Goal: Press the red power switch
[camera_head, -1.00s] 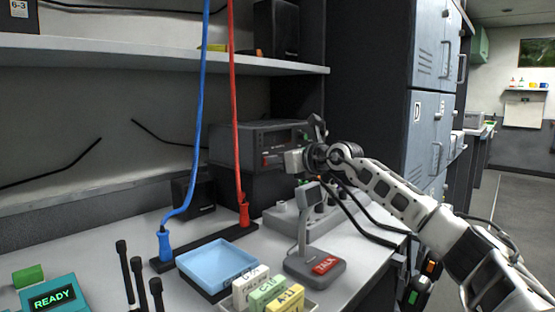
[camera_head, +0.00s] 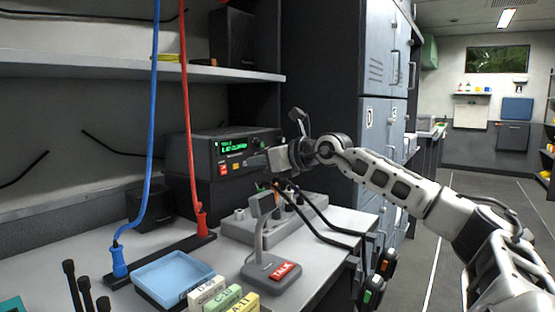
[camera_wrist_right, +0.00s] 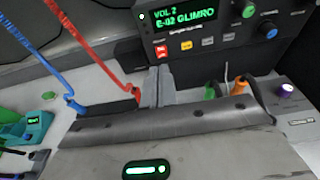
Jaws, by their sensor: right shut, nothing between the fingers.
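The radio (camera_head: 205,150) stands at the back of the bench, its display (camera_head: 238,145) lit with green text. The red power switch (camera_head: 224,169) is at the lower left of its front panel, beside a yellow button (camera_head: 236,166). In the right wrist view the red switch (camera_wrist_right: 161,50) shows just beyond the closed fingertips (camera_wrist_right: 156,72). My right gripper (camera_head: 256,160) is shut and empty in front of the radio panel, to the right of the switch in the head view. It appears apart from the switch. My left gripper is not in view.
A desk microphone (camera_head: 261,225) with a red TALK key (camera_head: 283,270) stands below my right arm. A blue tray (camera_head: 173,270), hanging blue (camera_head: 150,130) and red (camera_head: 189,120) cables and a grey socket block (camera_head: 245,228) are nearby. Free floor lies to the right.

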